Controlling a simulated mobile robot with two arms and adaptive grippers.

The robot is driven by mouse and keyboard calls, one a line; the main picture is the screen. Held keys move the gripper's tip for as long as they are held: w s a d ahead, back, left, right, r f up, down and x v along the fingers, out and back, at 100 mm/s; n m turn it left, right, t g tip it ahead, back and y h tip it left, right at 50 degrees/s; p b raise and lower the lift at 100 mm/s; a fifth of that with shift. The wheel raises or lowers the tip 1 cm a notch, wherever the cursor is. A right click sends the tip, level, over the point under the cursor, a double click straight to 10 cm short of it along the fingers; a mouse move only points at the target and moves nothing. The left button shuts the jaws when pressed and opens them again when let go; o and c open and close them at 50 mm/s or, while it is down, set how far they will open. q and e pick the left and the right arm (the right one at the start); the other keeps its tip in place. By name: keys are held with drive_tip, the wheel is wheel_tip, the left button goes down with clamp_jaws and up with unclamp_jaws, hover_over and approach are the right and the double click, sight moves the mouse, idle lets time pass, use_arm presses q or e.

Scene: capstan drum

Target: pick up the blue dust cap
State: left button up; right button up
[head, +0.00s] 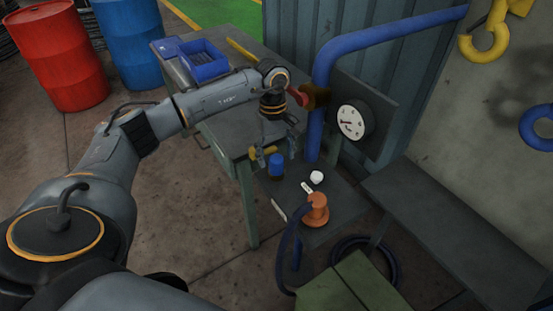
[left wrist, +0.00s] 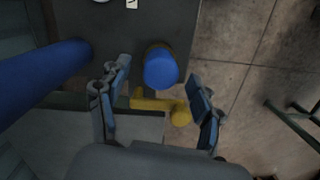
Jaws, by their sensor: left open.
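The blue dust cap (head: 276,167) is a short blue cylinder with a brownish band at its base, on the low grey shelf (head: 345,203). In the left wrist view its round blue top (left wrist: 161,70) shows between and just beyond the fingertips. My left gripper (head: 273,151) points down over the cap, its fingers (left wrist: 158,82) wide apart and empty. I see no clear contact with the cap. A yellow fitting (left wrist: 165,106) lies between the fingers, nearer the palm than the cap in the wrist view. My right gripper is not in view.
A white round piece (head: 317,177) and an orange fitting (head: 317,210) with a dark hose stand right of the cap. A thick blue pipe (head: 322,90) and a gauge (head: 351,122) rise behind. The workbench (head: 232,128) with a blue bin (head: 205,62) is at the upper left.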

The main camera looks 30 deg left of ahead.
use_arm(q)
drive_tip(key=shift+s+d+f, duration=0.1)
drive_tip(key=shift+s+f, duration=0.1)
drive_tip(key=shift+f, duration=0.85)
drive_tip(key=shift+w+f, duration=0.1)
drive_tip(key=shift+f, duration=0.2)
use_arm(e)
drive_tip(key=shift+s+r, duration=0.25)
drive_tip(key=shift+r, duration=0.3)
